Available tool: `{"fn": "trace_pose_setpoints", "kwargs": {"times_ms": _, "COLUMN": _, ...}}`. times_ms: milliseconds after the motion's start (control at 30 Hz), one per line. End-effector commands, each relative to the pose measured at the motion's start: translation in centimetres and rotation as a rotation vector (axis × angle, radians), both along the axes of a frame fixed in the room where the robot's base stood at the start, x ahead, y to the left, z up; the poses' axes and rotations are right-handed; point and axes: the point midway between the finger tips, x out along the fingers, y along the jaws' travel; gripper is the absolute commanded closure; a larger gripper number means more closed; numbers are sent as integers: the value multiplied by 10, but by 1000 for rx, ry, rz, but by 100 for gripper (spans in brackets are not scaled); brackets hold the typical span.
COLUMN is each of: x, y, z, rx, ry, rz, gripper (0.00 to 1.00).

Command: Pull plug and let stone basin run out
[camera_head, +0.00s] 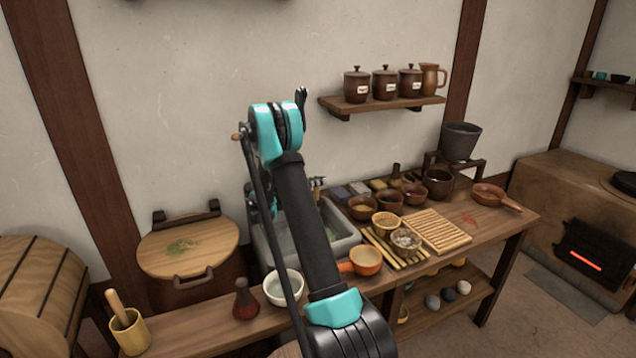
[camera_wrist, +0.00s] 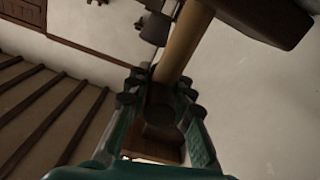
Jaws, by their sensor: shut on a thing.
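The grey stone basin (camera_head: 348,247) is set into the bench behind my arm, with grey-green water visible inside. My arm covers part of it, and no plug can be made out in it. My gripper (camera_wrist: 158,95) has its teal and black fingers shut on a wooden piece. A pale wooden shaft (camera_wrist: 184,42) rises from between the fingertips, and the space between the fingers is dark. I cannot tell whether this piece is the plug. The basin does not show in the wrist view. In the head view my gripper is mostly hidden behind my arm.
A white bowl (camera_head: 284,288), dark red flask (camera_head: 245,300) and orange pan (camera_head: 365,261) stand near the basin's front. Bowls and a slatted board (camera_head: 440,232) crowd the bench to the right. A round wooden lid (camera_head: 188,246) is at left. A jar shelf (camera_head: 382,104) hangs above.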

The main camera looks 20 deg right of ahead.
Motion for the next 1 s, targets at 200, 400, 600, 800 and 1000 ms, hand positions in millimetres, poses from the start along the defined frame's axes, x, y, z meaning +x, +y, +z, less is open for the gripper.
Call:
{"fn": "trace_pose_setpoints", "kwargs": {"times_ms": 200, "x": 0, "y": 0, "z": 0, "rx": 0, "ry": 0, "rz": 0, "gripper": 100}}
{"fn": "trace_pose_setpoints", "kwargs": {"times_ms": 400, "x": 0, "y": 0, "z": 16, "rx": 0, "ry": 1, "rz": 0, "gripper": 100}}
{"fn": "trace_pose_setpoints", "kwargs": {"times_ms": 600, "x": -1, "y": 0, "z": 39, "rx": 0, "ry": 1, "rz": 0, "gripper": 100}}
{"fn": "trace_pose_setpoints", "kwargs": {"times_ms": 800, "x": 0, "y": 0, "z": 41, "rx": -4, "ry": 1, "rz": 1, "gripper": 100}}
{"fn": "trace_pose_setpoints", "kwargs": {"times_ms": 1000, "x": 0, "y": 0, "z": 41, "rx": -4, "ry": 1, "rz": 1, "gripper": 61}}
